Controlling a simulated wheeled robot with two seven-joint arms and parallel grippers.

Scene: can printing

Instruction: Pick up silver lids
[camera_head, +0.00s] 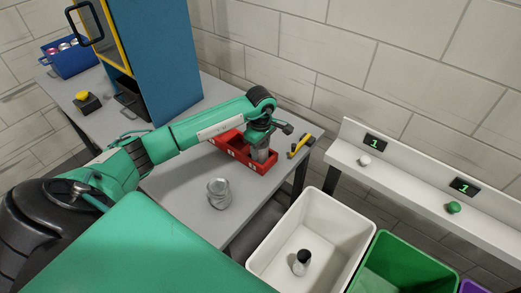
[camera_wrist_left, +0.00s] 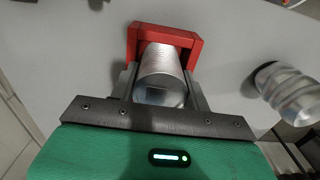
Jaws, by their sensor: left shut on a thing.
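My left gripper (camera_head: 263,146) is shut on a silver cylinder with a finely ridged side, which looks like a stack of silver lids (camera_wrist_left: 163,75). The stack stands upright at the right end of a red holder (camera_head: 228,143) on the grey table; I cannot tell whether it is lifted. In the left wrist view the stack lies between both fingers, with the red holder (camera_wrist_left: 135,45) around its far side. My right gripper is out of view.
A blue machine (camera_head: 160,65) stands behind my left arm. A yellow-and-black tool (camera_head: 300,147) lies near the table's right edge. A white bin (camera_head: 330,222) holds a small dark-and-white object (camera_head: 301,262). A green bin (camera_head: 400,265) and a white shelf (camera_head: 420,190) are further right.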

